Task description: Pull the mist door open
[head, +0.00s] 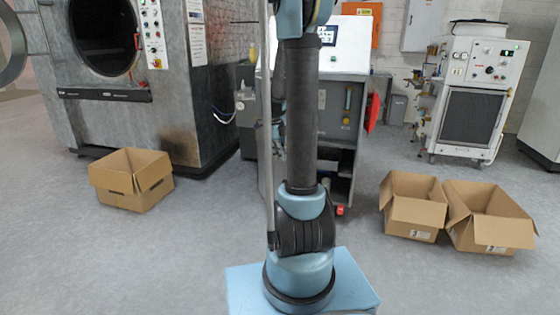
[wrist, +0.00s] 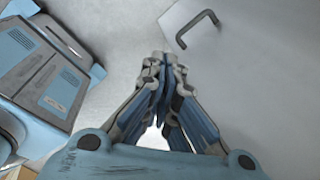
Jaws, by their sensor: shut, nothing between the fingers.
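My gripper (wrist: 162,62) shows in the wrist view with its fingers together and nothing between them. A dark bar handle (wrist: 193,25) is above and to the right of the fingertips, apart from them. It is fixed on a pale flat panel (wrist: 265,75), which looks like the mist door. In the head view, a grey cabinet (head: 335,120) with a white top stands behind my arm. My arm covers much of its front, so I cannot tell there how the door stands. My gripper is out of the head view.
A cardboard box (head: 130,180) sits on the left floor, near a large round-doored machine (head: 150,105). Two open boxes (head: 413,207) (head: 490,215) lie at right. A white wheeled unit (head: 470,90) stands behind them. Grey floor between is free.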

